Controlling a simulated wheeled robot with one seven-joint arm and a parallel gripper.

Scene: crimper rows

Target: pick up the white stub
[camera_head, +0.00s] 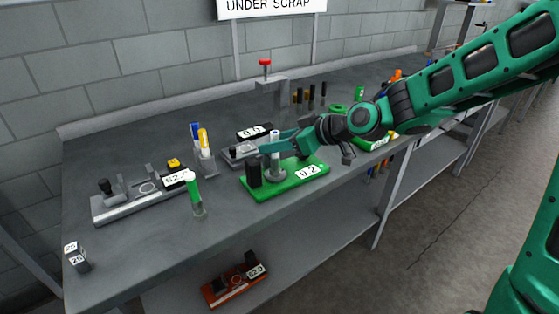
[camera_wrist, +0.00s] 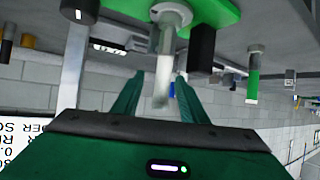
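The white stub (camera_head: 275,158) stands upright in a grey round holder on the green base (camera_head: 257,188) labelled 0.2. Its top end looks blue in the head view. My gripper (camera_head: 272,147) reaches in from the right at the stub's upper part. In the wrist view, which is upside down, the stub (camera_wrist: 163,62) shows between the two fingers of my gripper (camera_wrist: 158,82). The fingers are apart, with a gap visible on each side of the stub. Contact with the stub cannot be seen.
A black block (camera_head: 254,172) stands on the green base beside the stub. A green-topped stub (camera_head: 195,195) stands to the left, near a grey fixture (camera_head: 120,208). A holder with orange and blue sticks (camera_head: 206,165) is behind.

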